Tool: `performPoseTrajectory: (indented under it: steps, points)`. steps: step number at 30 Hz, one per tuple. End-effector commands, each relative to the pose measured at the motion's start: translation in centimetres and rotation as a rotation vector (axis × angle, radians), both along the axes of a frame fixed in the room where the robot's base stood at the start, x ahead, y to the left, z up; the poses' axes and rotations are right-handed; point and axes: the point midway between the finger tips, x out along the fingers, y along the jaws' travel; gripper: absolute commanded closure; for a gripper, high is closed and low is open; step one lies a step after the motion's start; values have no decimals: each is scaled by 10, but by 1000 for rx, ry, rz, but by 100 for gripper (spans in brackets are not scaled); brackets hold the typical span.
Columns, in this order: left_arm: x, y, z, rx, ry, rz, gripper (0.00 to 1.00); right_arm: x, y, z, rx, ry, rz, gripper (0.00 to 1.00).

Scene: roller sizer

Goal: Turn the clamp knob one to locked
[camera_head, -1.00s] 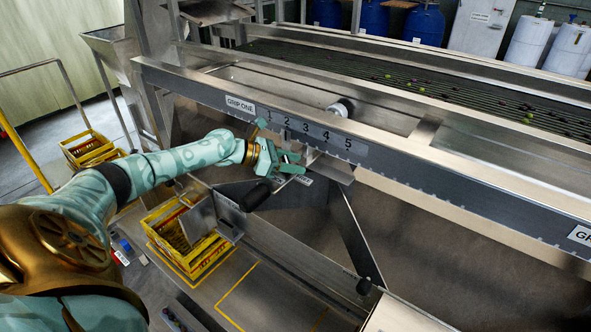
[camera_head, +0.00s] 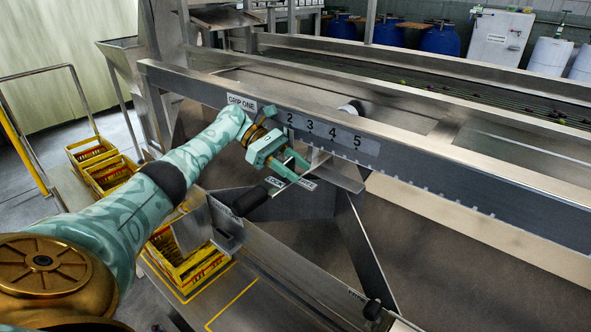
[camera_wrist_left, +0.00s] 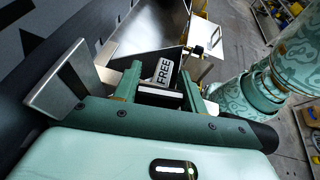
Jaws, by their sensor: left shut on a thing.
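My left gripper (camera_head: 293,167) reaches below the rail's GRIP ONE label (camera_head: 242,103), its fingers pointing right and slightly down. In the left wrist view, its two green fingers (camera_wrist_left: 160,90) stand on either side of a small dark piece with a pale edge, which I take to be clamp knob one (camera_wrist_left: 160,98); it is mostly hidden. A plate reading FREE (camera_wrist_left: 164,70) shows just beyond the fingers. My right gripper is not in view.
A steel rail with a 1-to-5 scale (camera_head: 325,131) runs just above the gripper. Yellow crates (camera_head: 110,173) are at the left.

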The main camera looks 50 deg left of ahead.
Motion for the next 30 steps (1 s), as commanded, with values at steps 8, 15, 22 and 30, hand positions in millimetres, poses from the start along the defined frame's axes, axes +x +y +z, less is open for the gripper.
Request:
performPoseTrajectory:
  steps: [8, 15, 22, 30]
  points:
    - [0, -1, 1, -2, -2, -25, 81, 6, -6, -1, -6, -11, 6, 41]
    - [0, -1, 2, -2, -2, -25, 81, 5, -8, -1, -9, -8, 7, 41]
    - [0, 0, 1, -2, -2, -25, 36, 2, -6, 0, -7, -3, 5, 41]
    - [0, -1, 10, -1, -4, -24, 36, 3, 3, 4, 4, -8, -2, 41]
